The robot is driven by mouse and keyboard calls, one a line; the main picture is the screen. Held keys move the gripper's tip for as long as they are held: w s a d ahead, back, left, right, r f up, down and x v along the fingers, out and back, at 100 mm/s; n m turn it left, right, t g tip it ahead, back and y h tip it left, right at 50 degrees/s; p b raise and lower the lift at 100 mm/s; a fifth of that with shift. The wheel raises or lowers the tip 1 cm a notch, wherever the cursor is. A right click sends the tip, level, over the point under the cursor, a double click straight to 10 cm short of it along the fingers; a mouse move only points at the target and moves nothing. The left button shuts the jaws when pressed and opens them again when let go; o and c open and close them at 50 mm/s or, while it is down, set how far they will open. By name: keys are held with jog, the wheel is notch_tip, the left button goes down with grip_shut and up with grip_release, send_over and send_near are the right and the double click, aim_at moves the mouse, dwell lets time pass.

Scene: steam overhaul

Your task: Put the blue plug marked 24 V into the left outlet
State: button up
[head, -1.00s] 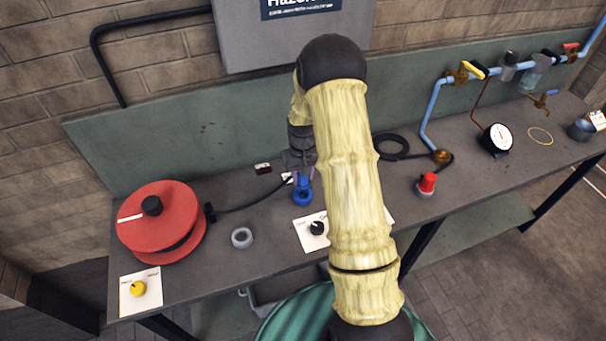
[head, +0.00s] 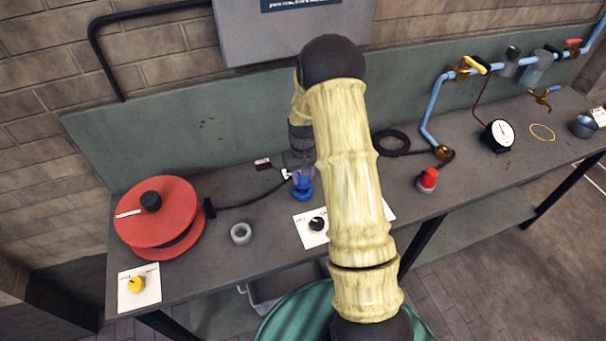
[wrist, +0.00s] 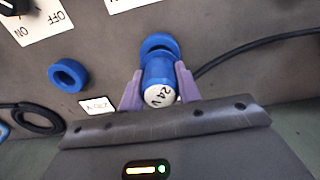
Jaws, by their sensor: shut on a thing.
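The blue plug (wrist: 157,70), its white end marked 24 V, is between the purple fingers of my gripper (wrist: 160,82), which is shut on it. Its front overlaps a blue ring-shaped outlet (wrist: 159,42); I cannot tell how deep it sits. Another blue outlet (wrist: 68,75) is empty, to the left in the wrist view. That view is turned round from the head view, where my arm hides this empty outlet. In the head view, the blue plug and outlet form one blue shape (head: 303,190) below my gripper (head: 302,175).
A red cable reel (head: 157,230) stands at the left of the bench, its black cable (head: 250,202) running towards the plug. A grey ring (head: 241,234) and a dark knob on a white card (head: 317,223) are nearby. A red button (head: 428,179) stands to the right.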

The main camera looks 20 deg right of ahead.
aim_at(303, 181)
jog(key=shift+f+b, duration=1)
jog(key=shift+f, duration=0.55)
jog(key=o, duration=1.1)
jog(key=shift+o, duration=0.2)
notch_tip(303, 181, up, 17)
jog(key=b, duration=0.2)
jog(key=shift+r+b, duration=0.2)
jog(key=shift+b, duration=0.15)
jog(key=s+a+f+t, duration=0.1)
jog(key=s+a, duration=0.3)
jog(key=s, duration=0.6)
jog(key=s+a+t, duration=0.1)
jog(key=s+a, duration=0.3)
jog(key=s, duration=0.6)
jog(key=shift+a+f+t, duration=0.3)
jog(key=shift+f, duration=0.05)
